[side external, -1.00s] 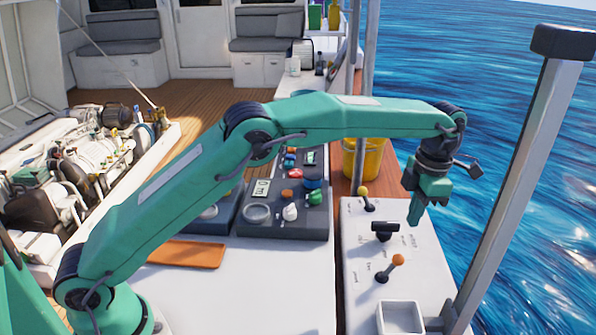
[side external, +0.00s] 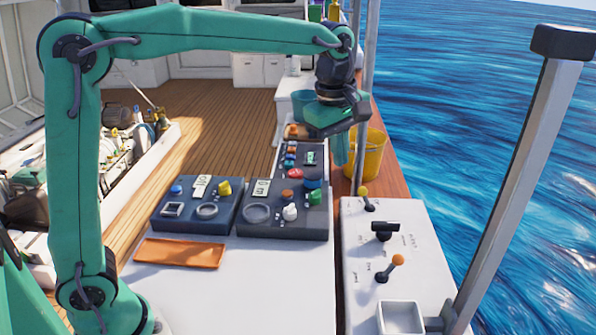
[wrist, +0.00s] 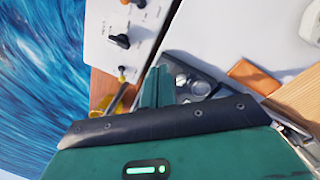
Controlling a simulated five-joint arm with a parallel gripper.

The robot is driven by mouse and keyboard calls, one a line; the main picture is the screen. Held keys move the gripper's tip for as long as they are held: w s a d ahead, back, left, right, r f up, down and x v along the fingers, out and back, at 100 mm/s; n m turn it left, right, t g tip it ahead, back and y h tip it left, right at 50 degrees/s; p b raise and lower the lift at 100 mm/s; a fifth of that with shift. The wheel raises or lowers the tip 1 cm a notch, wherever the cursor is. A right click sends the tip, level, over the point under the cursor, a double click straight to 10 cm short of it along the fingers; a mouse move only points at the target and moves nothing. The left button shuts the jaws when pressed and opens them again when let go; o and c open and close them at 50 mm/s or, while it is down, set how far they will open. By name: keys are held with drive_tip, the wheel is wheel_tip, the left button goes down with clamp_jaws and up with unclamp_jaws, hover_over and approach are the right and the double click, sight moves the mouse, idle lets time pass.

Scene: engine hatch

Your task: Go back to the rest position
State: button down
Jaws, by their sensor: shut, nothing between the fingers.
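My gripper (side external: 343,150) is at the end of my green arm, in the air above the far part of the work area. It points down, with its fingers shut and nothing between them. In the side view it shows in front of the yellow bucket (side external: 374,158) and to the right of the small back panel (side external: 308,158). In the wrist view the shut green fingers (wrist: 158,86) stand in front of a dark control panel (wrist: 196,82). The upper arm is nearly upright and the forearm reaches right, roughly level.
Two dark panels with knobs, left (side external: 190,224) and right (side external: 262,228), stand on the white top. An orange tray (side external: 180,254) lies before them. A white lever panel (side external: 425,245) with an open box (side external: 401,318) is at right. A grey post (side external: 515,190) rises beyond it.

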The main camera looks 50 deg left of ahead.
drive_tip(key=s+a+f+m+t, duration=0.2)
drive_tip(key=s+a+m, duration=0.3)
drive_tip(key=s+m, duration=0.3)
drive_tip(key=s+a+f+m+t, duration=0.2)
drive_tip(key=s+a+m, duration=0.3)
drive_tip(key=s, duration=0.9)
drive_tip(key=m, duration=0.3)
drive_tip(key=shift+s+f+m, duration=0.2)
drive_tip(key=shift+m, duration=0.1)
drive_tip(key=c, duration=2.1)
unclamp_jaws()
drive_tip(key=shift+a, duration=0.1)
